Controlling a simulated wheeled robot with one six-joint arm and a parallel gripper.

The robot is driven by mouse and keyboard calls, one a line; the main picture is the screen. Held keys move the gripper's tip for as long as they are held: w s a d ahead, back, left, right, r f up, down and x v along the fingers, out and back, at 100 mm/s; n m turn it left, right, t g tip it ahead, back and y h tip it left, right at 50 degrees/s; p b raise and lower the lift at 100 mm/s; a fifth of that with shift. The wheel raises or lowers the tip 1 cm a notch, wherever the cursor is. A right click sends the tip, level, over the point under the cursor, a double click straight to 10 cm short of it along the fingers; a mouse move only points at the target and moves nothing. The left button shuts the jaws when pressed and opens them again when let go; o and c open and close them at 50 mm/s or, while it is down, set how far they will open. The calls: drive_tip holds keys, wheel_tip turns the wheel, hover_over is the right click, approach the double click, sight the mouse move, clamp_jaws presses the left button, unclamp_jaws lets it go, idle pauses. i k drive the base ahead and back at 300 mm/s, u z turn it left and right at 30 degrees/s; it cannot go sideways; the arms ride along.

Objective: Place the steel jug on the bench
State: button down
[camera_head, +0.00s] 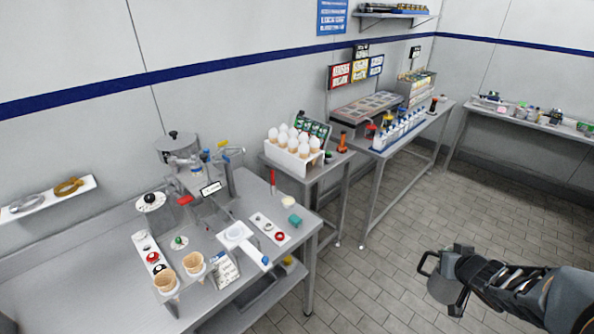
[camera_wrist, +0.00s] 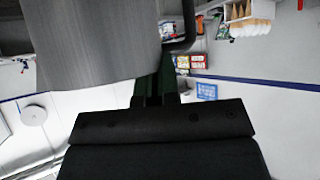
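The steel jug (camera_head: 443,287) is at the lower right of the head view, held out over the tiled floor. A dark loop handle shows on its left side. My gripper (camera_head: 459,258) is shut on the jug, and the arm reaches in from the right edge. In the wrist view the jug's grey wall (camera_wrist: 100,45) fills the upper left, and the gripper fingers (camera_wrist: 157,88) close at it beside a dark curved handle part. The jug's contents are hidden. The steel bench (camera_head: 60,285) stands at the left against the wall, well apart from the jug.
The bench's right part is crowded with a machine (camera_head: 190,165), waffle cones (camera_head: 165,280) and small trays. Its front left surface is bare. A side table holds a white cone rack (camera_head: 293,160). Further tables line the wall. The floor (camera_head: 375,275) between is clear.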

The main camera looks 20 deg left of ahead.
sight(245, 187)
drive_tip(key=i, duration=2.3)
drive_tip(key=u, duration=3)
drive_tip(key=i, duration=0.5)
drive_tip(key=u, duration=0.05)
